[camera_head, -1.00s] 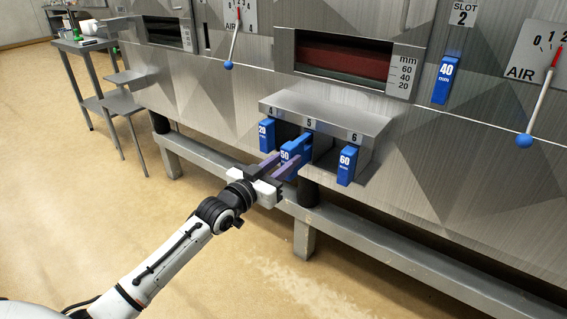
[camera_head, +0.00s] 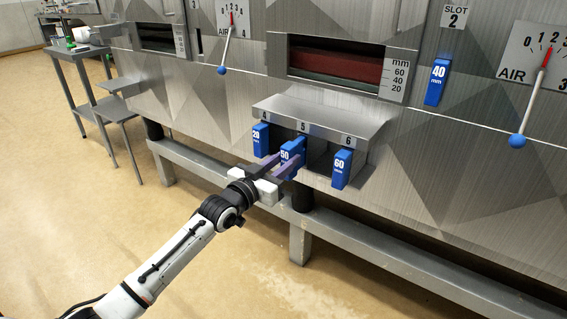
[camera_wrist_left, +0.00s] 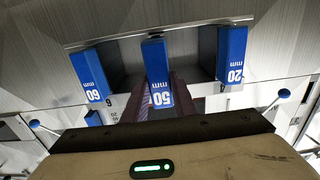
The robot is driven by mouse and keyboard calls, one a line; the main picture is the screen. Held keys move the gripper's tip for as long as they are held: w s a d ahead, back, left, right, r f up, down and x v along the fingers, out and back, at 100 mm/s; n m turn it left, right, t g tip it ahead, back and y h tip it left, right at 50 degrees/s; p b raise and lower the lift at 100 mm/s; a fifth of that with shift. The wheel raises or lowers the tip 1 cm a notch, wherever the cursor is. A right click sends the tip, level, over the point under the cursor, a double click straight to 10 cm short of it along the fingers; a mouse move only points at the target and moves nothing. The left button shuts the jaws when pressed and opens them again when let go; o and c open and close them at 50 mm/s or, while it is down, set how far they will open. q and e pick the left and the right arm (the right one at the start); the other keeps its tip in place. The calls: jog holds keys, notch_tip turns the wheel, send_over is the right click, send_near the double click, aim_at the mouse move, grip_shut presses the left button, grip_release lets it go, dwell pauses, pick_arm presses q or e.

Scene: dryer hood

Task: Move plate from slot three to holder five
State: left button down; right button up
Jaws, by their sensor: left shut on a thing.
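The blue plate marked 50 (camera_head: 291,152) is at holder five, the middle bay of the holder box (camera_head: 322,116) numbered 4, 5 and 6. It also shows in the left wrist view (camera_wrist_left: 156,70), between the gripper's fingers. My left gripper (camera_head: 285,163) is shut on this plate in front of the bay. How deep the plate sits in the bay is hard to tell. The blue plate marked 20 (camera_head: 261,140) is in holder four and the one marked 60 (camera_head: 342,169) is in holder six. Slot three is not identifiable in view. My right gripper is not in view.
A blue plate marked 40 (camera_head: 437,82) sits below the slot 2 sign. Air levers with blue knobs stand at left (camera_head: 226,43) and right (camera_head: 531,99). A metal rail (camera_head: 340,238) runs below the holders. A side table (camera_head: 88,85) stands at far left.

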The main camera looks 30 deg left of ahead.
aim_at(301, 152)
pick_arm(q)
jog(key=shift+w+d+b, duration=0.15)
jog(key=shift+w+b, duration=0.5)
jog(key=shift+w, duration=0.75)
jog(key=shift+w+b, duration=0.45)
jog(key=shift+w, duration=0.35)
jog(key=c, duration=1.4)
grip_release()
jog(key=shift+f, duration=0.1)
